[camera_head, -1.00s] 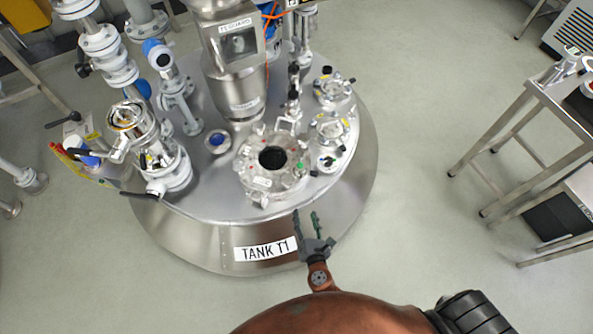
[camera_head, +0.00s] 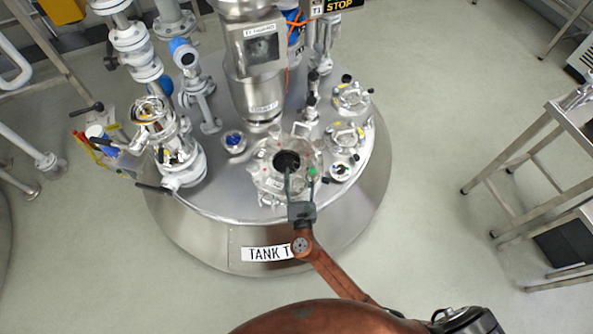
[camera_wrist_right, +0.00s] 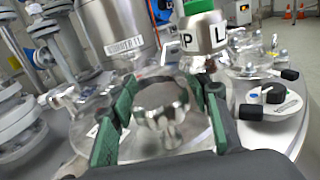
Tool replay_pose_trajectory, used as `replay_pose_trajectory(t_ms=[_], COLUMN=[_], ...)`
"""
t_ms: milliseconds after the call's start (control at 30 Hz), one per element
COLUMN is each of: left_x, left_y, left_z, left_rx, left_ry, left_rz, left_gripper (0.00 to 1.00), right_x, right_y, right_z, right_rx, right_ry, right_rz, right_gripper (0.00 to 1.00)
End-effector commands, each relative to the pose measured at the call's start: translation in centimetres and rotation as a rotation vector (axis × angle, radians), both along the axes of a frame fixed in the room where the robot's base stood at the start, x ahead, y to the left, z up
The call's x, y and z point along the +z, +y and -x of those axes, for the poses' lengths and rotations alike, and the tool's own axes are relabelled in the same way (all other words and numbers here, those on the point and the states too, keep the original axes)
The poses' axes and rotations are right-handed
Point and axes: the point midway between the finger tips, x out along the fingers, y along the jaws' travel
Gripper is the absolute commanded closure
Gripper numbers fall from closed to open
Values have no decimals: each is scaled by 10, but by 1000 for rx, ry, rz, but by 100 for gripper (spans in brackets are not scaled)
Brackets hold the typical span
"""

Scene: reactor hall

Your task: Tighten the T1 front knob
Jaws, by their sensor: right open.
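My right gripper (camera_head: 300,178) is at the front rim of the hatch, fingers pointing away from me. In the right wrist view its two green-padded fingers (camera_wrist_right: 165,115) are open. A silver lobed knob (camera_wrist_right: 162,120) shows in the gap between them, with space visible at the sides. I cannot tell whether either finger touches it. In the head view the gripper hides this knob. My left gripper is not in view.
A green-capped metal part with a black-lettered label (camera_wrist_right: 204,38) stands just beyond the knob. A black-handled valve (camera_head: 180,165) is left of the hatch, and smaller flanged ports (camera_head: 345,135) are right. A metal table (camera_head: 560,115) stands at the right, with clear floor between.

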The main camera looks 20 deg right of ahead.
Motion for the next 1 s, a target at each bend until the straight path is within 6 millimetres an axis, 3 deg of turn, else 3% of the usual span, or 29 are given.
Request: replay_pose_trajectory(t_ms=[200, 467, 1000], left_x=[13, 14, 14], left_y=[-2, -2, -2], left_z=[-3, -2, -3], left_rx=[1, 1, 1], left_ry=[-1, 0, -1], left_rz=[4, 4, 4], left_gripper=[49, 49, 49], right_x=[0, 1, 0], right_y=[-4, -4, -4], right_z=[-15, -16, -16], right_rx=[0, 0, 0], right_ry=[0, 0, 0], right_rz=[-2, -2, -2], right_gripper=[56, 56, 92])
